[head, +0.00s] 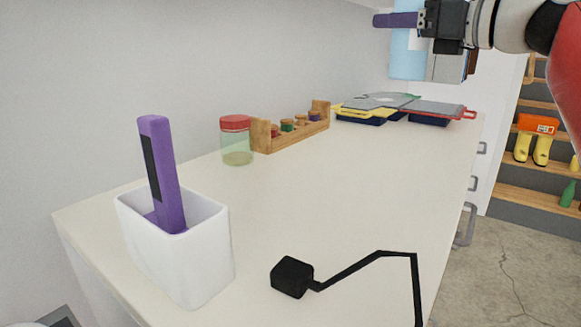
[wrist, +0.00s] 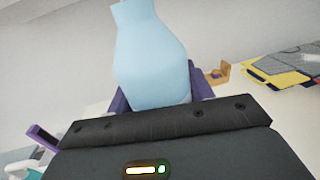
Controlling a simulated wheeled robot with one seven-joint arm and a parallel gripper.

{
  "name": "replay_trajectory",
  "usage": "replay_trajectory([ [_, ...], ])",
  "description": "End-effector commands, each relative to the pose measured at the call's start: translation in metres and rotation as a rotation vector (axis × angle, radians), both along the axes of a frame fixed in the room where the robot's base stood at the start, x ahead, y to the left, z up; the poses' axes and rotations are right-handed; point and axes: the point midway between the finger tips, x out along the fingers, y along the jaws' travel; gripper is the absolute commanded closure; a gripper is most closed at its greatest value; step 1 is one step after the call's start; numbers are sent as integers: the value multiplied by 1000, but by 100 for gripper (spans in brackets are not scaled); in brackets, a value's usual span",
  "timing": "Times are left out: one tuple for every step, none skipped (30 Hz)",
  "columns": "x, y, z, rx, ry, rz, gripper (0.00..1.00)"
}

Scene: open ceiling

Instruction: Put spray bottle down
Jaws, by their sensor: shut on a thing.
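The spray bottle (wrist: 150,50) is light blue, and its body stands between my gripper's purple fingers in the wrist view. My gripper (wrist: 160,92) is shut on it. In the head view my gripper (head: 397,20) is at the top right, raised above the far end of the white counter (head: 350,190). The light blue bottle (head: 407,58) shows below and behind the fingers there, apart from the counter top. The bottle's top is cut off in both views.
A white bin (head: 190,265) with a purple handled thing (head: 160,170) stands at the near left. A red-lidded jar (head: 236,140), a wooden rack (head: 292,130) and stacked trays (head: 400,107) line the back. A black bent object (head: 292,276) lies near the front. The counter's middle is clear.

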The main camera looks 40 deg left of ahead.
Motion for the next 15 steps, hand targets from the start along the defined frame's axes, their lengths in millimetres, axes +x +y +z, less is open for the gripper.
replay_trajectory([
  [-1, 0, 1, 1, -1, 0, 82],
  [-2, 0, 0, 1, -1, 0, 82],
  [-2, 0, -5, 0, 0, 0, 82],
  [-2, 0, -10, -1, 0, -1, 82],
  [-2, 0, -15, -1, 1, -1, 82],
  [-2, -1, -25, -1, 2, 0, 82],
  [-2, -1, -33, -2, 2, 0, 82],
  [-2, -1, -43, -2, 3, -1, 82],
  [-2, 0, -54, -1, 1, 0, 82],
  [-2, 0, -61, -1, 2, 0, 82],
  [-2, 0, -69, -1, 1, -1, 82],
  [-2, 0, -80, -1, 1, -1, 82],
  [-2, 0, -88, -1, 2, -1, 82],
  [-2, 0, -95, 0, 1, -1, 82],
  [-2, 0, -106, -1, 2, 0, 82],
])
